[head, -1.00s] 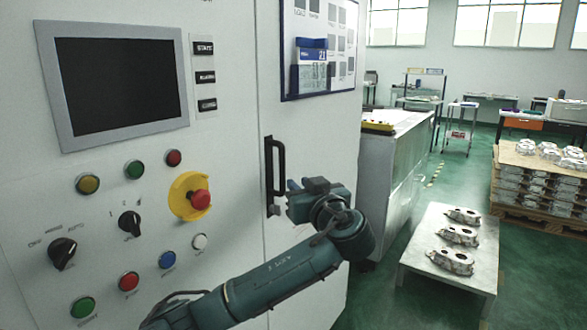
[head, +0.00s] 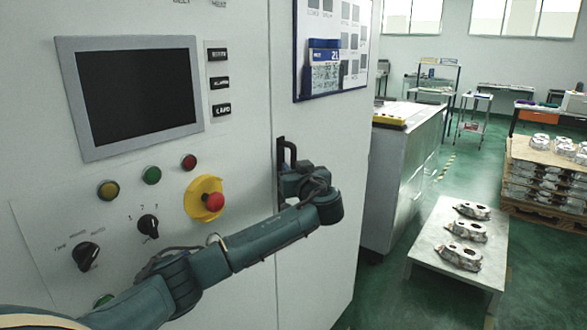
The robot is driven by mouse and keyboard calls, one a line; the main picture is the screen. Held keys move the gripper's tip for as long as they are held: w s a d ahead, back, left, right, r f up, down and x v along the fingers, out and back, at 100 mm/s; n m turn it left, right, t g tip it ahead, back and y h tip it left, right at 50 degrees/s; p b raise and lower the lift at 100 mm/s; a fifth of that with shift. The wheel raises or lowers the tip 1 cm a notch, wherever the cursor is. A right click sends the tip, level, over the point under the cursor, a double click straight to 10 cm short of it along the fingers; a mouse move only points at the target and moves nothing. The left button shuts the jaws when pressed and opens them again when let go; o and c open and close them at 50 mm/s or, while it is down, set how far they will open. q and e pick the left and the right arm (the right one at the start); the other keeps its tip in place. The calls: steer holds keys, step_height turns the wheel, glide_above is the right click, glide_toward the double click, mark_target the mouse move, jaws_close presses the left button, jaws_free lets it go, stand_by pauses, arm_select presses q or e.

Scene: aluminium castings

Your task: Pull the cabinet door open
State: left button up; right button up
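The cabinet door (head: 325,235) is the tall white panel right of the control panel, and it looks shut against its seam. Its black vertical bar handle (head: 281,151) is near the door's left edge; only its upper part shows clearly. My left gripper (head: 286,186) is at the handle's lower part and overlaps it in the head view. Its fingers are hidden behind the wrist, so I cannot tell whether they are shut around the bar. My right gripper is not in view.
The control panel has a screen (head: 138,95), knobs and a red emergency button (head: 213,202) close to my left arm. A low table (head: 425,232) with castings stands to the right, beside a grey cabinet (head: 400,180).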

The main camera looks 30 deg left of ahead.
arm_select(q)
steer(key=shift+c, duration=0.4)
jaws_close()
steer(key=shift+d, duration=0.1)
